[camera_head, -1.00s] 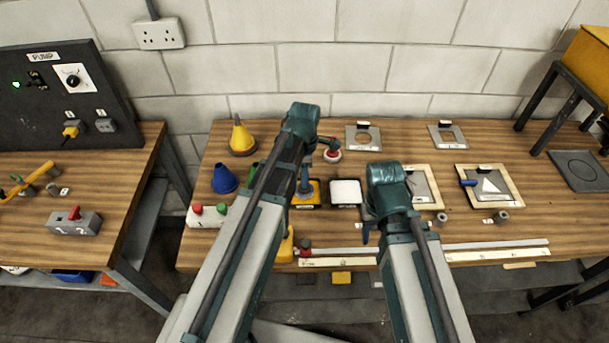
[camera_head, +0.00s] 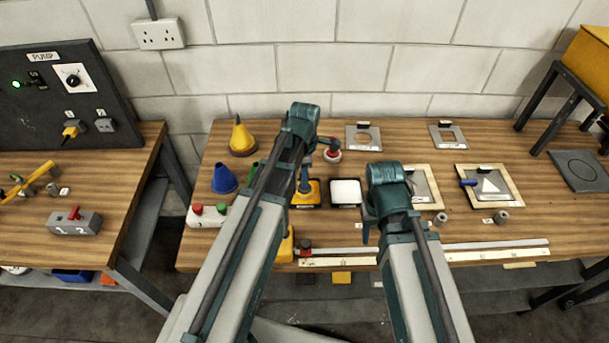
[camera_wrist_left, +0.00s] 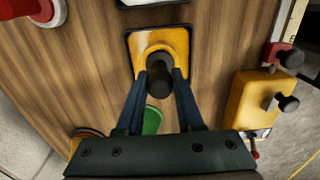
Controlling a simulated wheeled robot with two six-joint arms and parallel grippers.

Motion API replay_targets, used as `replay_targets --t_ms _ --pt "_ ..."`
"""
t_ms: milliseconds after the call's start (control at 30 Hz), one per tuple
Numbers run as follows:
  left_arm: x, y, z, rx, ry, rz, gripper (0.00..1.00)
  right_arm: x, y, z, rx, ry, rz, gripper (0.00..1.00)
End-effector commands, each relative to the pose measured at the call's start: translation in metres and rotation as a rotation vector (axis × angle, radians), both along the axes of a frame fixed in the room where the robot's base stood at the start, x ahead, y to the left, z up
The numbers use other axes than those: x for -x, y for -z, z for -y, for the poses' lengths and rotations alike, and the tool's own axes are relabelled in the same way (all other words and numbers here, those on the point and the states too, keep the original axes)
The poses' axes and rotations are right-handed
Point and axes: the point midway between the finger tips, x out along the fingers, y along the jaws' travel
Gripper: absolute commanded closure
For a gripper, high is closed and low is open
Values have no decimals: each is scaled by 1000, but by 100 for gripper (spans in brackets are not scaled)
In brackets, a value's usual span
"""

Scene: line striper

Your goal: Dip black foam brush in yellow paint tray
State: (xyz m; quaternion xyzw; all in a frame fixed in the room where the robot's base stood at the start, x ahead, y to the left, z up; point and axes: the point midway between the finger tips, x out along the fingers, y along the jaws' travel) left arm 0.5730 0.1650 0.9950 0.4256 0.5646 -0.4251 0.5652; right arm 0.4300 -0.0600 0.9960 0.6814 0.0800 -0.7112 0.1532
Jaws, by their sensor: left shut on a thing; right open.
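The yellow paint tray (camera_head: 314,203), with a black rim, sits on the bench and is partly covered by my left gripper in the head view. It also shows in the left wrist view (camera_wrist_left: 176,38). My left gripper (camera_head: 305,187) is over the tray and shut on a dark, round-ended handle (camera_wrist_left: 158,78), apparently the black foam brush. The brush's lower end is hidden, so I cannot tell whether it touches the paint. My right gripper (camera_head: 367,235) is open and empty above the bench, right of the tray, partly hidden by its arm.
A white tray (camera_head: 345,191) stands right of the yellow one. A red-topped object (camera_head: 332,156) is behind it. Blue and yellow cones (camera_head: 242,139) stand at left, with a button box (camera_head: 209,214) in front. Stencil plates (camera_head: 488,186) lie at right; a long ruler strip (camera_head: 470,252) runs along the front.

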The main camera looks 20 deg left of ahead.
Motion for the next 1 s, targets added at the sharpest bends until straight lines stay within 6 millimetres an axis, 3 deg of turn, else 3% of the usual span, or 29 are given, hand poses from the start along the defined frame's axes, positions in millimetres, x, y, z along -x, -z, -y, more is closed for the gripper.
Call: replay_targets --t_ms 500,1000 --pt "0 -41 0 0 0 0 100 0 -42 0 0 0 0 50" --pt "0 -42 0 0 0 0 100 0 -42 0 0 0 0 50"
